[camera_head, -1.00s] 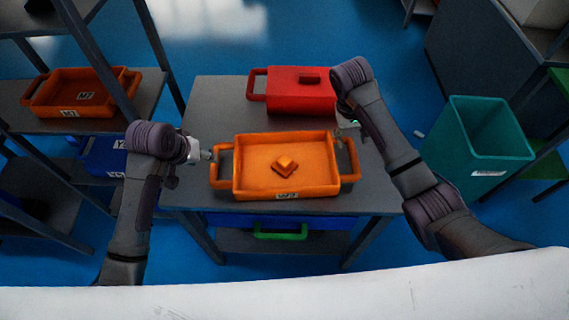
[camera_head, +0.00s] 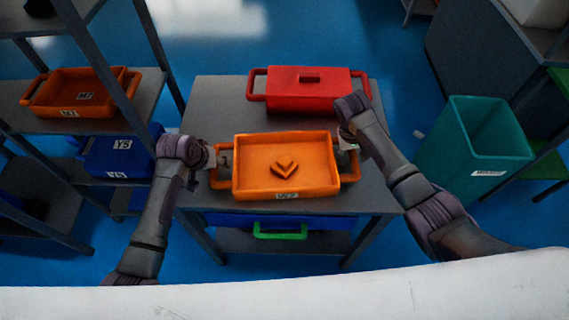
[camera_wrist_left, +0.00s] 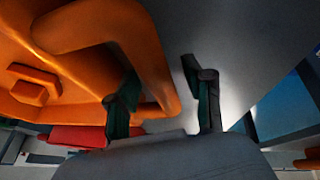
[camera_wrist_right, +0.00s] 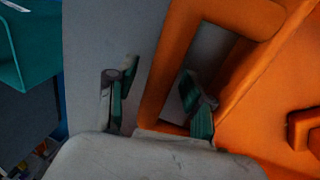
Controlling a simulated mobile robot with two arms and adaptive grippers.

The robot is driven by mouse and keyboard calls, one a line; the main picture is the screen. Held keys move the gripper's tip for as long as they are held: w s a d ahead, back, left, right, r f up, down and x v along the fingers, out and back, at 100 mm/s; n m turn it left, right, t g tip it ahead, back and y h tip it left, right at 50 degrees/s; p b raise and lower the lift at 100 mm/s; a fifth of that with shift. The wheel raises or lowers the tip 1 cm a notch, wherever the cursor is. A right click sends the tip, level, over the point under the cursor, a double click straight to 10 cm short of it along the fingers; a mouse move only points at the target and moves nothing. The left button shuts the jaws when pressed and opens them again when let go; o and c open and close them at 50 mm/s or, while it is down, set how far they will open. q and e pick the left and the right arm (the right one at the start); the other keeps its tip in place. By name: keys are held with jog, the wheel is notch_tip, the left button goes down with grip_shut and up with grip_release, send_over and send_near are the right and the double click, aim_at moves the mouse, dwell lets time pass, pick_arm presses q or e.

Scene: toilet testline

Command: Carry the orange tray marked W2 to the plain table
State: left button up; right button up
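The orange tray (camera_head: 248,186) with a label that seems to read W2 sits on a grey table (camera_head: 212,112). A small raised orange shape (camera_head: 286,167) shows on its floor. My left gripper (camera_head: 222,160) is at the tray's left handle. In the left wrist view my left gripper's fingers (camera_wrist_left: 162,102) are apart, one on each side of the orange handle bar (camera_wrist_left: 150,62). My right gripper (camera_head: 346,157) is at the right handle. In the right wrist view my right gripper's fingers (camera_wrist_right: 157,103) are also apart, with the handle bar (camera_wrist_right: 164,75) between them.
A red lidded box (camera_head: 308,92) stands behind the tray on the same table. A blue bin with a green handle (camera_head: 280,233) is below. A teal bin (camera_head: 465,160) stands at the right. The left shelf holds another orange tray (camera_head: 82,88) and a blue bin (camera_head: 115,157).

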pick_arm(q)
grip_shut()
pick_arm(e)
grip_shut()
pick_arm(q)
jog(key=shift+r, duration=0.1)
pick_arm(e)
jog(key=shift+r, duration=0.1)
